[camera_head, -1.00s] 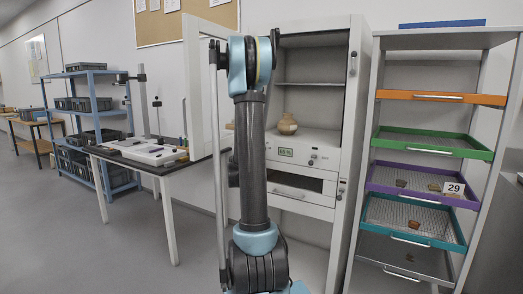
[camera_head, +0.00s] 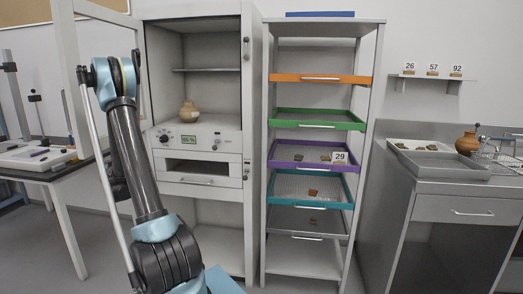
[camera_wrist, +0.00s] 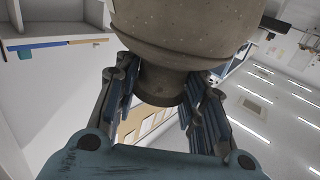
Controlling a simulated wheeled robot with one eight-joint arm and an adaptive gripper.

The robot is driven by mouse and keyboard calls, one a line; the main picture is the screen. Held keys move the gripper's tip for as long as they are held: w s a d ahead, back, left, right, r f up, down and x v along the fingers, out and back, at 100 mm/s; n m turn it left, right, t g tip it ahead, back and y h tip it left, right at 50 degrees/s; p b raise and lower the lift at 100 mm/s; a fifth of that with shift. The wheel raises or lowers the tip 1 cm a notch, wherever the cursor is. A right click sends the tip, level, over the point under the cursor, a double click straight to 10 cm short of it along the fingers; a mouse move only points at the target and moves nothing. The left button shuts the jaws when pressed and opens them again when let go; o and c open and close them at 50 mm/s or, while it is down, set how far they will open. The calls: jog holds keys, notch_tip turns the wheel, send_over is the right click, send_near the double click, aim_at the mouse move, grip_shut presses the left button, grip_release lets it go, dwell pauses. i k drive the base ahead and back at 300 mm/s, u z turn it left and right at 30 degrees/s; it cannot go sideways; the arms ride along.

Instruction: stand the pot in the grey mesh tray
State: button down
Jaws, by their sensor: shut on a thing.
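My gripper (camera_wrist: 160,90) shows in the wrist view, its dark fingers closed on both sides of the narrow neck of a grey-brown pot (camera_wrist: 185,35). The pot's wide body fills the top of that view and is cut off by the edge. In the head view my gripper and the held pot are not visible.
The rack also has orange, green, purple and teal trays (camera_head: 290,203). A tan pot (camera_head: 189,111) stands in the open cabinet (camera_head: 247,150). On the counter (camera_head: 440,190) are a white tray of sherds (camera_head: 394,149), an orange-brown pot (camera_head: 466,142) and a wire rack (camera_head: 500,150).

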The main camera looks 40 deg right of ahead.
aim_at(440, 167)
jog(key=k, duration=1.6)
jog(key=u, duration=1.45)
jog(key=k, duration=2.6)
jog(key=z, duration=0.15)
